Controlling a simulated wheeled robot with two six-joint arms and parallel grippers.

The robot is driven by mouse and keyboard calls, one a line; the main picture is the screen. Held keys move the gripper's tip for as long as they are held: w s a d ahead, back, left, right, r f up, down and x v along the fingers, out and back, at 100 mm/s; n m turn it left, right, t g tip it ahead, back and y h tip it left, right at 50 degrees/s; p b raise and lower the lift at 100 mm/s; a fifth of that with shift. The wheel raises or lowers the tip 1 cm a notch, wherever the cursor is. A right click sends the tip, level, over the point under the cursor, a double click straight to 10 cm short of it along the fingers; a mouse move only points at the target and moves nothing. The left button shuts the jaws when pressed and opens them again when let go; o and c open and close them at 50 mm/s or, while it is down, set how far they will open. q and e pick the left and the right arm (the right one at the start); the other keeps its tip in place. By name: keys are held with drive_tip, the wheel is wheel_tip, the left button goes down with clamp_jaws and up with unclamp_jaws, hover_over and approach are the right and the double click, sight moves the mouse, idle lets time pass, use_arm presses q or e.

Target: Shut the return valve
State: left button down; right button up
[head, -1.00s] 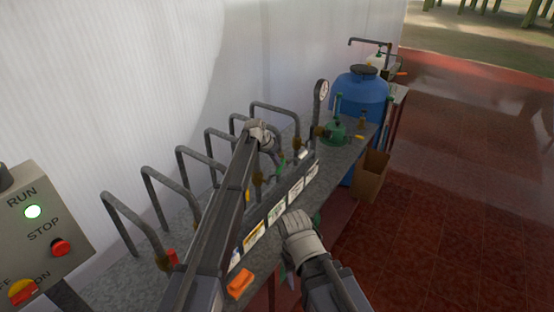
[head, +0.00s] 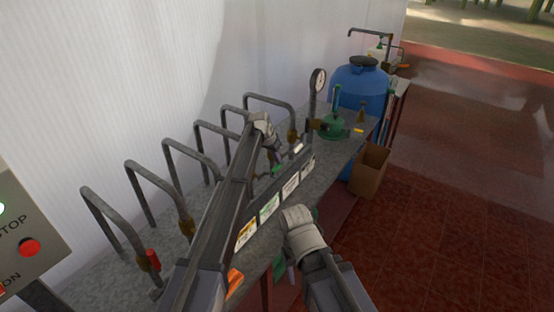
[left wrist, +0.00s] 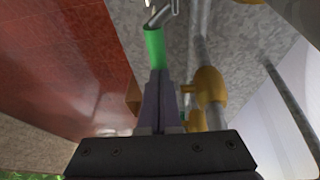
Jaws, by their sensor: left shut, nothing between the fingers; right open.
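A row of bent grey pipes with brass valves stands on the bench. One valve's green handle (head: 278,169) lies by my left gripper (head: 275,154); it also shows in the left wrist view (left wrist: 154,48). There my left fingers (left wrist: 160,78) are shut and empty, their tips at the near end of the green handle; I cannot tell if they touch. A white handle (head: 298,148) and a red handle (head: 153,260) sit on other valves. The labels (head: 270,205) are too small to read, so I cannot tell the return valve. My right gripper (head: 302,230) is lower, in front of the bench; its fingers are hidden.
A gauge (head: 318,80), a larger green valve body (head: 334,126) and a blue barrel (head: 360,92) stand at the far end. A cardboard box (head: 370,168) is on the red floor. A control panel (head: 22,225) is at left. My left arm hides part of the bench.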

use_arm(q)
drive_tip(key=shift+w+d+f, duration=0.1)
drive_tip(key=shift+f, duration=0.15)
drive_tip(key=shift+r, duration=0.1)
idle(0.5)
drive_tip(key=shift+r+p, duration=0.5)
drive_tip(key=shift+p, duration=0.05)
drive_tip(key=p+v, duration=0.6)
drive_tip(key=v, duration=0.1)
drive_tip(key=shift+f, duration=0.2)
drive_tip(key=shift+s, duration=0.2)
